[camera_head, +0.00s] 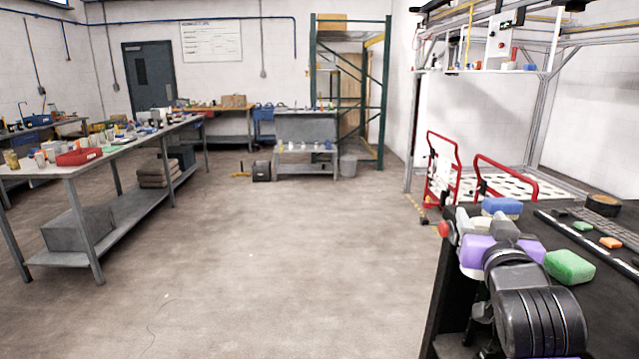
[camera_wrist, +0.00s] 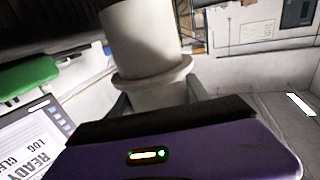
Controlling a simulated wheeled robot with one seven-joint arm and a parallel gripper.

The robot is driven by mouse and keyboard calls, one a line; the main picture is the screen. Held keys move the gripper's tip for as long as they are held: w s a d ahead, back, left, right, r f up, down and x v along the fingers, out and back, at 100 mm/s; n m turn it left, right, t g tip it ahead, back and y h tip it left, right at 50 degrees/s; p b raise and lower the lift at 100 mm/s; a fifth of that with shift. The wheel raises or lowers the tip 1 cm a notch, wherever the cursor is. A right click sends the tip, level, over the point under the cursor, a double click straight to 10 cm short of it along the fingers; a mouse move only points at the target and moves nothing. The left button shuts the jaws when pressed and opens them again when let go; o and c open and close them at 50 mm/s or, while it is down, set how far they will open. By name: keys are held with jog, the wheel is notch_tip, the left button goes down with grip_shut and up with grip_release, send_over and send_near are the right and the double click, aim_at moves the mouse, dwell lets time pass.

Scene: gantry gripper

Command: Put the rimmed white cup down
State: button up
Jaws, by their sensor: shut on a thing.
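The rimmed white cup (camera_wrist: 142,35) is close in front of the wrist camera, with its wide rim towards me; its far end runs out of the top of the picture. My gripper (camera_wrist: 160,92) is shut on it, with one dark finger on each side near the rim. In the head view my arm reaches over the black table (camera_head: 450,290) at the lower right. The arm links hide much of the gripper there, and I cannot make out the cup clearly. Whether the cup touches a surface cannot be told.
On the black table are a blue block (camera_head: 502,206), a green block (camera_head: 570,267), a small orange block (camera_head: 610,242) and a dark roll (camera_head: 602,204). Red handrails (camera_head: 505,172) stand behind it. A cluttered workbench (camera_head: 115,155) is far left; the floor between is open.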

jog(key=s+a+f+n+y, duration=0.1)
jog(key=s+a+f, duration=0.2)
jog(key=s+f, duration=0.5)
jog(key=s+a+f+n+y, duration=0.1)
jog(key=s+f, duration=0.7)
jog(key=f, duration=1.3)
jog(key=s+a+f+n+y, duration=0.1)
jog(key=s+a+f, duration=0.5)
jog(key=f, duration=0.9)
jog(key=shift+s+f+t+y, duration=0.2)
jog(key=shift+s+t+y, duration=0.1)
jog(key=shift+s+y, duration=0.6)
